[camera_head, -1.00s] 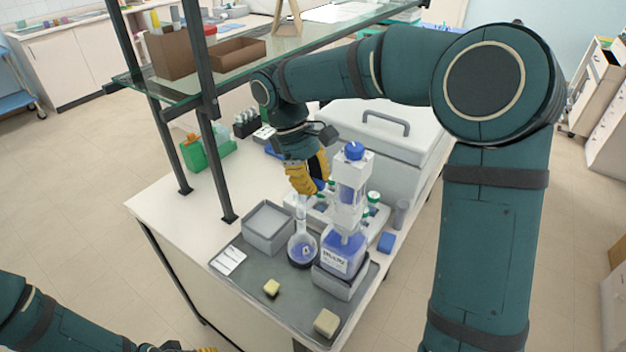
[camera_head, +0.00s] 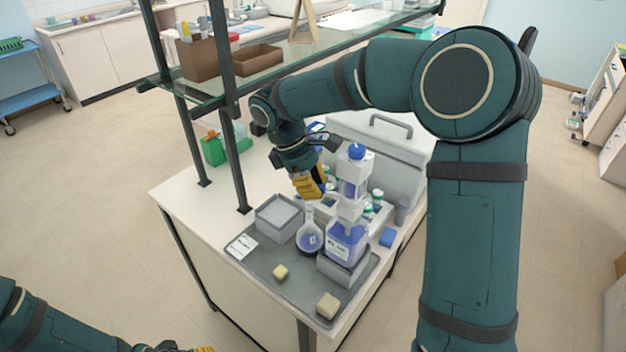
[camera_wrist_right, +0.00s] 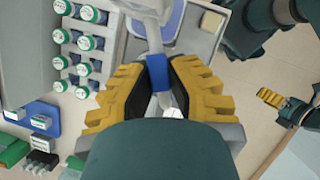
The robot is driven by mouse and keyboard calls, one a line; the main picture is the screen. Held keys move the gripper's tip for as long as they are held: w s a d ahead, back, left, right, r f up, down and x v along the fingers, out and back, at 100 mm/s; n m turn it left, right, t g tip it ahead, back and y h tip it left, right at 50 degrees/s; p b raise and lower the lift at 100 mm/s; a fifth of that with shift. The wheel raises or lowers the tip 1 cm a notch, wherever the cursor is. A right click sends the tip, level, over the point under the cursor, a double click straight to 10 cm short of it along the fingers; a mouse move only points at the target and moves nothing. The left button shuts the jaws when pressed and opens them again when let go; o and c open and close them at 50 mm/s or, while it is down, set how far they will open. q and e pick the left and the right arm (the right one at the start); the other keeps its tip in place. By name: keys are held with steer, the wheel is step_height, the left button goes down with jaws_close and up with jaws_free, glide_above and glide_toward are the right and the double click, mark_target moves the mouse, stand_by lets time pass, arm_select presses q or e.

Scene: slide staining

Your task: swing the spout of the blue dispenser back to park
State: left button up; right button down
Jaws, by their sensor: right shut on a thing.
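The blue dispenser (camera_head: 346,243) is a bottle with blue liquid, a white pump body and a blue cap. It stands upright in a grey holder on the bench tray. My right gripper (camera_head: 309,191) is beside the pump body, on its left. In the right wrist view, my right gripper (camera_wrist_right: 160,88) is shut on the blue part of the dispenser's spout (camera_wrist_right: 158,70). The white spout arm runs up from it; the pads partly hide its end. My left gripper (camera_head: 200,350) is cut off at the bottom edge; its finger state is unclear.
A grey bin (camera_head: 278,221) and two sponges (camera_head: 281,271) (camera_head: 327,305) are also there. Green-capped bottles (camera_wrist_right: 88,43) stand behind the dispenser. A shelf post (camera_head: 231,150) rises at left.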

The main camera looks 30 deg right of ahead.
steer(key=s+n+t+p, duration=0.3)
steer(key=s+n, duration=0.5)
steer(key=n, duration=0.5)
steer(key=shift+s+a+f+t, duration=0.15)
steer(key=shift+s+a+t, duration=0.2)
steer(key=shift+t, duration=0.55)
steer(key=shift+n, duration=0.3)
steer(key=c, duration=0.9)
jaws_free()
steer(key=shift+w+d, duration=0.1)
steer(key=shift+h, duration=0.3)
steer(key=v, duration=1.2)
